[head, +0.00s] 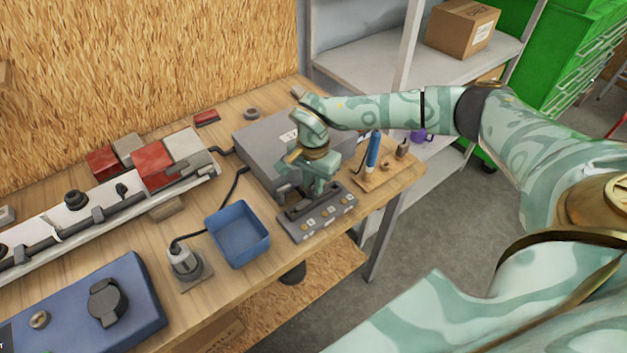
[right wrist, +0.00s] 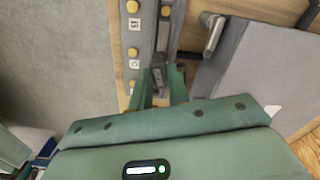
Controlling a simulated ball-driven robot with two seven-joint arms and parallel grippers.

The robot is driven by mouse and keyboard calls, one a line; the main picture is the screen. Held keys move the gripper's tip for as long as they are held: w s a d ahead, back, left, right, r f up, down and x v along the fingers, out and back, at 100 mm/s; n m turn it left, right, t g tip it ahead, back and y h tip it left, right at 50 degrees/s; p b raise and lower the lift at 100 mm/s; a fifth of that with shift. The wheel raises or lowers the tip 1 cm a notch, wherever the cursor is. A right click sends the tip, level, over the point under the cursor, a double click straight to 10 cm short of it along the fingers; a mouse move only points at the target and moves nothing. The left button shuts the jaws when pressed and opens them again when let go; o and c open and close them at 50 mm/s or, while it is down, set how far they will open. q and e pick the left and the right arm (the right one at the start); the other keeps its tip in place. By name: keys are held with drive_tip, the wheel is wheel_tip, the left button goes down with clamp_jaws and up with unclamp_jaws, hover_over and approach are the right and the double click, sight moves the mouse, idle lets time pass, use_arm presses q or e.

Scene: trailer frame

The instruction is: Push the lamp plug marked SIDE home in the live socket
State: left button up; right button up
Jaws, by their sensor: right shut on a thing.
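My right gripper (head: 312,196) reaches down over a dark grey panel (head: 330,217) with several yellow knobs near the table's right edge. In the right wrist view its fingers (right wrist: 163,88) are shut on a dark grey piece (right wrist: 158,74) with a small pale label, at the panel's long slot. I cannot read the label or tell how deep the piece sits. A pale round plug-like fitting (head: 184,261) with a black cable stands on a grey square base (head: 193,280), left of the blue tray. I cannot make out the word SIDE anywhere. My left gripper is not in view.
A blue tray (head: 238,236) stands left of the panel, and a grey box (head: 258,140) behind it. A board with a blue screwdriver (head: 373,150) lies to the right. A long light bar (head: 75,217) with red lamps and a blue case (head: 75,305) fill the left.

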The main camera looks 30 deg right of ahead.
drive_tip(key=shift+f, duration=0.5)
drive_tip(key=o, duration=1.2)
drive_tip(key=shift+c, duration=0.2)
drive_tip(key=shift+r, duration=0.2)
wheel_tip(320, 180, up, 7)
drive_tip(key=p, duration=0.6)
drive_tip(key=shift+f, duration=0.1)
